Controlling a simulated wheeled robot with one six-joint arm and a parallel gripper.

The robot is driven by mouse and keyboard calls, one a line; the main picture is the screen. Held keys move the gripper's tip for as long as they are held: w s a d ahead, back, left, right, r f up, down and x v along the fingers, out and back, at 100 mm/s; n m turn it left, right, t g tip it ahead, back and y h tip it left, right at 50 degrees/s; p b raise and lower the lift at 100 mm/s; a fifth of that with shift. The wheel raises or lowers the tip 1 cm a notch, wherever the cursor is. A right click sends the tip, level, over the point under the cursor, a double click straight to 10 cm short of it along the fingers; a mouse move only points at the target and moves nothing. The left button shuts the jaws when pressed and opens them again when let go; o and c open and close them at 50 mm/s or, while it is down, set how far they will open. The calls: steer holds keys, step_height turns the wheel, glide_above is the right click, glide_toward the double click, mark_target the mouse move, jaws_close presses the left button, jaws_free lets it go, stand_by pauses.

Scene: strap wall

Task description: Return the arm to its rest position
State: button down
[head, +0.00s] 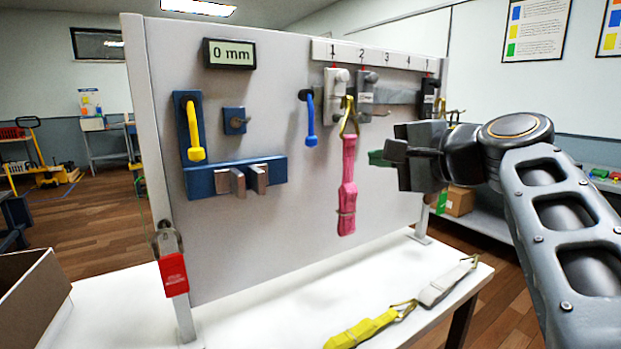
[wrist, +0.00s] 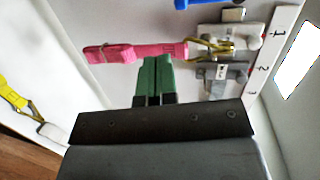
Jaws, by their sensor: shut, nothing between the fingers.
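My gripper (head: 377,158) is in front of the panel, to the right of the hanging pink strap (head: 347,198). Its green fingers are together and empty; they also show in the wrist view (wrist: 154,78), just below the pink strap (wrist: 130,52). Whether they touch the strap, I cannot tell. My arm reaches in from the right in the head view. The pink strap hangs by a brass hook (head: 349,115) from the fittings under the numbered strip (head: 375,56).
The upright panel (head: 265,125) carries a yellow handle (head: 194,130), a blue handle (head: 310,118) and a "0 mm" display (head: 229,54). A yellow strap (head: 362,328) and a white strap (head: 445,283) lie on the white table (head: 250,325). A red-tagged lock (head: 172,270) hangs at left.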

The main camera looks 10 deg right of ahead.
steer(key=s+f+n+g+h+p, duration=0.4)
steer(key=s+f+n+p, duration=0.1)
steer(key=f+p, duration=0.4)
steer(key=s+a+f+n+g+h+p, duration=0.1)
steer(key=s+f+n+g+h+p, duration=0.3)
steer(key=f+p, duration=0.5)
steer(key=shift+s+f+n+g+h+p, duration=0.5)
steer(key=shift+s+n+g, duration=0.3)
steer(key=shift+n, duration=0.4)
